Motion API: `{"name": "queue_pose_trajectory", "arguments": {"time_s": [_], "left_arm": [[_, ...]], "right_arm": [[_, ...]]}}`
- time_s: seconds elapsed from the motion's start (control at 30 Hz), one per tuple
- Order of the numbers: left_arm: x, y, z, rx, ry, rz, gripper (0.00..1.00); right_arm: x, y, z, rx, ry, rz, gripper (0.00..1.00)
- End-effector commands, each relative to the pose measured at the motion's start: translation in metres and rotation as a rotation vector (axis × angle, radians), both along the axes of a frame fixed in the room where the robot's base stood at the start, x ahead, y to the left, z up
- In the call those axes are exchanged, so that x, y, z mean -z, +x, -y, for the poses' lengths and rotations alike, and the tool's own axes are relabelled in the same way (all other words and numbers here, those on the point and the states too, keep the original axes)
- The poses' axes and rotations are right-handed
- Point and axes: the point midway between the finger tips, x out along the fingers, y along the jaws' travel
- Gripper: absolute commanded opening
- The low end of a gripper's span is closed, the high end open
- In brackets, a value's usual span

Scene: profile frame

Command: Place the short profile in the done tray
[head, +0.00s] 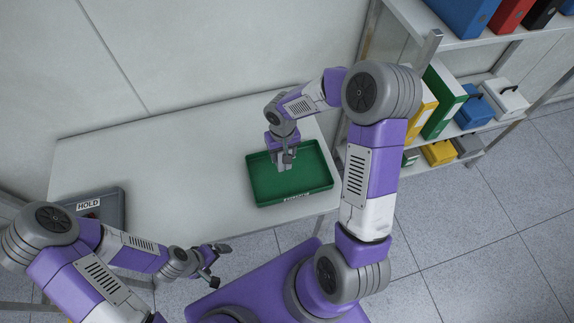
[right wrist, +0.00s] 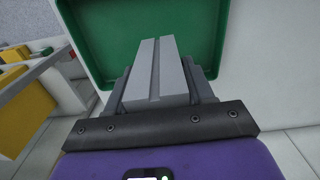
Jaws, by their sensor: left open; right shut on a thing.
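The short profile (right wrist: 161,75) is a light grey bar with a groove along it. In the right wrist view it sits between the fingers of my right gripper (right wrist: 163,88), which is shut on it. In the head view my right gripper (head: 284,163) is over the green tray (head: 318,177), which also shows in the right wrist view (right wrist: 88,30). I cannot tell whether the profile touches the tray floor. The tray's front label is too small to read surely. My left gripper (head: 216,262) is open and empty, in front of the table.
A grey tray labelled HOLD (head: 112,216) stands at the left of the white table (head: 180,165). The table between the trays is clear. A shelf rack (head: 455,42) with binders and boxes stands at the right.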

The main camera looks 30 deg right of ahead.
Motion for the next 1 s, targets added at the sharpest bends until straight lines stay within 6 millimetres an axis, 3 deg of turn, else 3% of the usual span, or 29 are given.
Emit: {"name": "queue_pose_trajectory", "arguments": {"time_s": [0.03,0.17,0.5,0.67,0.9,1.0], "left_arm": [[-0.013,0.0,0.0,0.0,0.0,-0.001,0.97],[-0.019,0.0,0.0,0.0,0.0,-0.001,0.97],[-0.014,0.0,0.0,0.0,0.0,0.0,0.97],[-0.013,0.0,0.0,0.0,0.0,0.0,0.97],[-0.011,0.0,0.0,0.0,0.0,0.0,0.97],[-0.011,0.0,0.0,0.0,0.0,0.0,0.97]], "right_arm": [[-0.011,0.002,0.009,0.024,0.0,0.001,0.14],[-0.012,0.003,0.021,0.056,-0.001,0.0,0.14],[0.045,0.003,0.023,0.061,-0.002,-0.001,0.14],[0.056,0.004,0.023,0.062,-0.002,0.0,0.14],[0.087,0.003,0.023,0.061,-0.002,-0.001,0.14],[0.088,0.004,0.023,0.062,-0.002,0.001,0.14]]}}
